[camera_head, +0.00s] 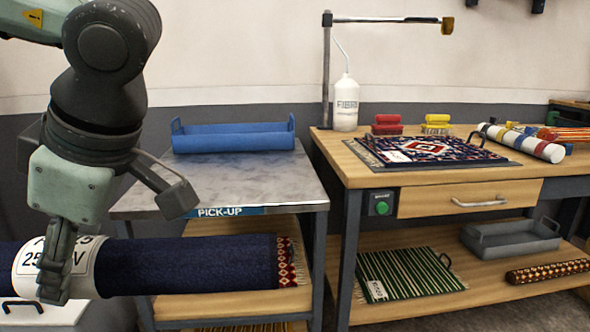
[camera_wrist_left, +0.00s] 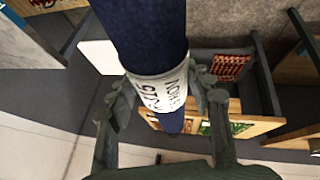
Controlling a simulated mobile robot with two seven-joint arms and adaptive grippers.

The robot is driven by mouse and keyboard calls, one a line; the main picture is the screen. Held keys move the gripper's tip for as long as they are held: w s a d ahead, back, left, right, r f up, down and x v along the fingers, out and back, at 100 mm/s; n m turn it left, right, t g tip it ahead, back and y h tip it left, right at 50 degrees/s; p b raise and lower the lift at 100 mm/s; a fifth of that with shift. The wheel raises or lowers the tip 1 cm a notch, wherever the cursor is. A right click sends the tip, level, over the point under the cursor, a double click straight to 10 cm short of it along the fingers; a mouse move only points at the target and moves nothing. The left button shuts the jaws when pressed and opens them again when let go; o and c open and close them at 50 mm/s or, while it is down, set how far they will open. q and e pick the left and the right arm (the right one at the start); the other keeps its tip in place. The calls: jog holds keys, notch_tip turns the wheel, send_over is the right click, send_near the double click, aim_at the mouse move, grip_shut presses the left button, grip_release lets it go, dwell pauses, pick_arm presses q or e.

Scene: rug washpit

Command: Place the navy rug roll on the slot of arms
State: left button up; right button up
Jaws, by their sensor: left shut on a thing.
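The navy rug roll (camera_head: 190,267) lies level across the lower left of the head view, with a red and cream fringed end at its right. My left gripper (camera_head: 62,265) is shut on it at the white paper band (camera_head: 88,263). In the left wrist view the fingers (camera_wrist_left: 166,97) sit on both sides of the band, and the navy roll (camera_wrist_left: 145,35) runs up out of the picture. The roll is in front of the PICK-UP table (camera_head: 255,190). I cannot clearly make out the slot of arms. My right gripper is not in view.
A blue tray-like piece (camera_head: 232,138) with upright end loops stands at the back of the PICK-UP table; the top before it is clear. The wooden bench (camera_head: 370,178) at right carries a patterned rug (camera_head: 430,150), brushes and a bottle (camera_head: 345,104). A grey tray (camera_head: 510,238) is on its lower shelf.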

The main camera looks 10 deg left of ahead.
pick_arm(q)
jog(key=w+a+f+m+t, duration=0.2)
jog(key=w+a+f+m, duration=0.15)
jog(key=a, duration=0.35)
jog(key=w+a+f+m+t+h, duration=0.1)
jog(key=w+f+m+t+h, duration=0.2)
jog(key=w+f+m, duration=0.2)
notch_tip(320, 180, down, 4)
jog(key=shift+w+f+m+p, duration=0.1)
jog(key=shift+w+m+p, duration=0.3)
jog(key=shift+m, duration=0.85)
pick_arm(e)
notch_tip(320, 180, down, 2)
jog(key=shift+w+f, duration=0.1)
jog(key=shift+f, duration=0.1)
pick_arm(q)
jog(key=shift+d+f, duration=0.15)
jog(key=w+d+f+m+h, duration=0.3)
jog(key=d+m, duration=0.3)
jog(key=d, duration=0.3)
jog(key=w+d+f+m+h, duration=0.3)
jog(key=w+d+f+m, duration=0.1)
jog(key=d, duration=0.5)
jog(key=shift+f+m+h+p, duration=0.35)
jog(key=shift+f+m, duration=0.35)
jog(key=shift+m, duration=0.5)
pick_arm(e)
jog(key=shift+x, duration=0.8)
